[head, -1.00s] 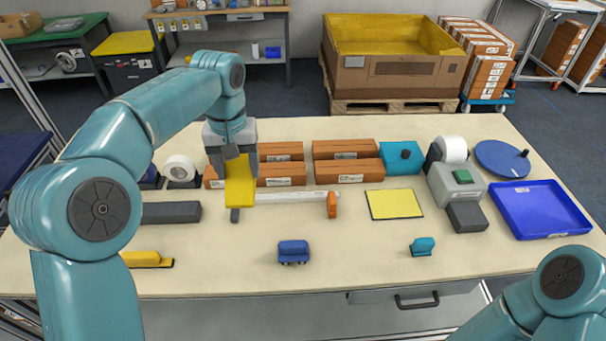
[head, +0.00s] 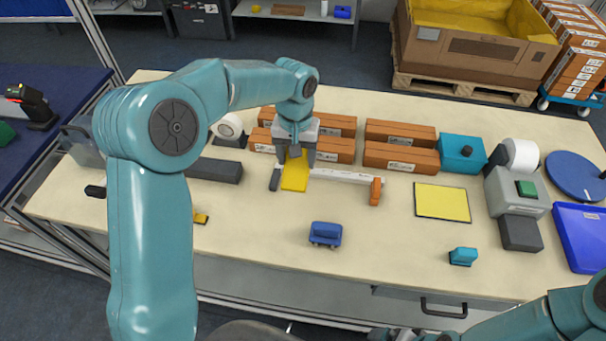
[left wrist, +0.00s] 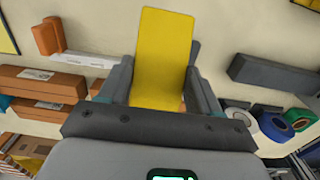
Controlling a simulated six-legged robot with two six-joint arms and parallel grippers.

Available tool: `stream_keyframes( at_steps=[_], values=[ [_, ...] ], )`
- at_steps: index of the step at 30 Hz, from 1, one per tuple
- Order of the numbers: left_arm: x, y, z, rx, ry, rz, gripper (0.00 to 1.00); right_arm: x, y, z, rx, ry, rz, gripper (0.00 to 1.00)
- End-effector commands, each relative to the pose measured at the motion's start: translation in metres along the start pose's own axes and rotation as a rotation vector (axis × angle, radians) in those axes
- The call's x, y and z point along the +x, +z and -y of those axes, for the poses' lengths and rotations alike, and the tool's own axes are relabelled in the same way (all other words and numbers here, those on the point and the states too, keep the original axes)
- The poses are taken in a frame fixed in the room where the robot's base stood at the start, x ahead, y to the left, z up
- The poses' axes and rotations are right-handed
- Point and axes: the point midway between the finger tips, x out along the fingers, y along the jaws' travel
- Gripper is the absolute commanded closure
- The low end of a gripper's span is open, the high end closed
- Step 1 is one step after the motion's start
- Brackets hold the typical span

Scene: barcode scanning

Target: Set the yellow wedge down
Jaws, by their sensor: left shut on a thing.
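The yellow wedge (head: 295,174) is held in my left gripper (head: 296,156), which points down over the back-middle of the bench. In the left wrist view the wedge (left wrist: 162,55) sticks out between the two grey fingers (left wrist: 158,88). In the head view its lower end is low over the bench, beside the left end of a white bar (head: 345,175); I cannot tell whether it touches the surface. Part of my right arm shows at the bottom right, with what seems to be its gripper (head: 405,334) cut off by the lower edge.
Brown boxes (head: 400,157) stand behind the wedge. A dark grey block (head: 214,170) lies to its left, an orange piece (head: 376,191) on the bar's right end. Bare bench lies in front of the wedge.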

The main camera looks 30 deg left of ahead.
Motion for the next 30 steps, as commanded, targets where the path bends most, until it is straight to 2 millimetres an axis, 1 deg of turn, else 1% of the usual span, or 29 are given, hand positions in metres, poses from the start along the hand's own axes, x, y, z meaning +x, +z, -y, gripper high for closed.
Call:
stream_keyframes(
  at_steps=[1, 4, 6, 11, 16, 19, 26, 29, 30],
  values=[
    [0.013, 0.001, 0.001, 0.0, -0.001, 0.005, 0.81, -0.003, 0.0, 0.001, 0.0, 0.0, 0.0, 0.0],
    [0.033, 0.0, 0.0, 0.0, -0.001, 0.002, 0.81, -0.006, 0.0, 0.002, -0.001, 0.0, 0.0, 0.0],
    [0.043, 0.0, 0.0, 0.0, 0.0, 0.002, 0.81, -0.007, 0.0, 0.003, 0.0, 0.0, 0.0, 0.0],
    [0.059, -0.002, -0.001, 0.001, -0.001, 0.002, 0.81, -0.009, 0.0, 0.003, 0.0, 0.0, 0.0, 0.0],
    [0.086, -0.003, -0.001, -0.001, -0.001, 0.003, 0.81, -0.014, 0.0, 0.005, 0.0, 0.0, 0.0, 0.0],
    [0.093, -0.004, -0.001, 0.0, 0.0, -0.001, 0.81, -0.015, 0.0, 0.005, 0.0, 0.0, 0.0, 0.0],
    [0.094, -0.004, -0.001, 0.001, 0.0, -0.001, 0.81, -0.014, 0.0, 0.005, 0.0, 0.0, 0.0, 0.0],
    [0.097, -0.004, -0.001, 0.0, 0.0, -0.001, 0.81, -0.01, 0.0, 0.004, 0.0, 0.0, 0.0, 0.0],
    [0.096, -0.004, -0.001, 0.001, 0.0, -0.001, 0.24, -0.012, 0.0, 0.004, 0.0, 0.0, 0.0, 0.0]
  ],
)
